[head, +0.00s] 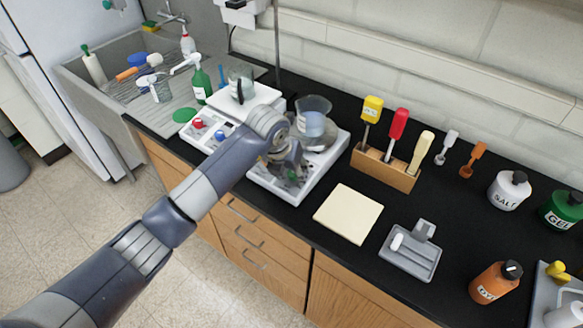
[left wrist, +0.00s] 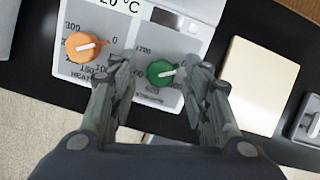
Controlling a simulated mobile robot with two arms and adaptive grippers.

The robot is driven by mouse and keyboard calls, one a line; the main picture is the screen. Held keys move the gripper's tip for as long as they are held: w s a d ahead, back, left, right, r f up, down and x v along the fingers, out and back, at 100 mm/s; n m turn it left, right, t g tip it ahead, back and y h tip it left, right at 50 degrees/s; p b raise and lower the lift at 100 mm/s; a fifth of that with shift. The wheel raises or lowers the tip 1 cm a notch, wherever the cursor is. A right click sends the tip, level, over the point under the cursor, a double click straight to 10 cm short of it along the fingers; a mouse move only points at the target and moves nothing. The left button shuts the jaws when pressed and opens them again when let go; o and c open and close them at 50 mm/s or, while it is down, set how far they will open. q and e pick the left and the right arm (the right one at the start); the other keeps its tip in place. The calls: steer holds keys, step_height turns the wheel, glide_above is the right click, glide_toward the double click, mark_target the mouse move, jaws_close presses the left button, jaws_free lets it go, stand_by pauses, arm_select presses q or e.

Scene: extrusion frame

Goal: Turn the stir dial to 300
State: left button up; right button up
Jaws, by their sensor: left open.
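The stirrer hot plate (head: 316,174) stands on the black counter with a beaker (head: 312,120) on top. In the left wrist view its panel shows a green dial (left wrist: 161,72) and an orange dial (left wrist: 87,46). A "20 °C" display is partly cut off above the orange dial. The green dial's white pointer line lies nearly level, tilted slightly; its scale is partly hidden by my fingers, with 1200 legible. My left gripper (left wrist: 158,78) is open, its fingers either side of the green dial; I cannot tell whether they touch it. My right gripper is not in view.
Left of it stands a second plate (head: 198,136) with red and blue dials. A cream pad (head: 348,214), a grey tray (head: 411,252) and a wooden tool rack (head: 384,170) lie to the right. Bottles stand farther right; a sink (head: 92,66) is at left.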

arm_select(q)
steer(key=shift+w+f, duration=0.1)
steer(key=shift+f, duration=0.2)
jaws_close()
steer(key=shift+f+m+b, duration=0.15)
steer(key=shift+m+b, duration=0.35)
steer(key=shift+b, duration=0.4)
steer(key=m+b, duration=0.3)
steer(key=b, duration=0.2)
steer(key=m+g+h+b, duration=0.1)
steer(key=m+b, duration=0.3)
steer(key=b, duration=0.1)
steer(key=shift+w+a+m, duration=0.1)
steer(key=shift+w+m, duration=0.1)
steer(key=shift+m, duration=0.1)
steer(key=shift+r+m+g+b, duration=0.2)
steer(key=shift+m+g+b, duration=0.2)
steer(key=shift+m+b, duration=1.35)
